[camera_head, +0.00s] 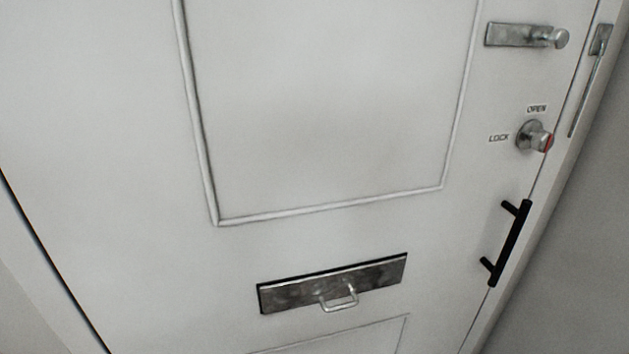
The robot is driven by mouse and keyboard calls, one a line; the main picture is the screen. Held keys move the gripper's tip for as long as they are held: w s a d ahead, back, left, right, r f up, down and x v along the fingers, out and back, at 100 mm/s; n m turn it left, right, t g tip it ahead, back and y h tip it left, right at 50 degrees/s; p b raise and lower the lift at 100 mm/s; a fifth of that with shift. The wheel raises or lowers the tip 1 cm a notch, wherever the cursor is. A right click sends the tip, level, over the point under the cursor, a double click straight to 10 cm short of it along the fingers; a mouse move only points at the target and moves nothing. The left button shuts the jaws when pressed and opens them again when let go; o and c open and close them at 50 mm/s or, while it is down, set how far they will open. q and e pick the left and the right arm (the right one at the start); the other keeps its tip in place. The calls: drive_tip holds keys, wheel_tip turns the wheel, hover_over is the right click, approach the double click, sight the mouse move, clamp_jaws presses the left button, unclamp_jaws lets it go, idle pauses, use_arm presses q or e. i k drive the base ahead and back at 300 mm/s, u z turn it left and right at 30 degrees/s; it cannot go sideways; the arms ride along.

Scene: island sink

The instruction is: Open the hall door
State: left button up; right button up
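The white hall door (330,110) fills most of the head view, seen tilted, and looks closed against its frame. A black bar handle (510,243) is on the door near its right edge. Above the handle is a round metal lock knob (534,136) with a red mark, beside printed LOCK and OPEN labels. Higher up is a metal latch (526,36) with a small knob. Neither of my grippers shows in this view.
A metal letter plate (333,284) with a small pull sits low on the door. A metal fitting with a thin bar (590,80) is on the right door frame. Grey wall (580,270) lies to the right. Nothing visible stands in front of the door.

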sight(173, 162)
drive_tip(key=z, duration=0.95)
drive_tip(key=k, duration=0.3)
drive_tip(key=u, duration=0.3)
drive_tip(key=i, duration=0.7)
drive_tip(key=z, duration=0.1)
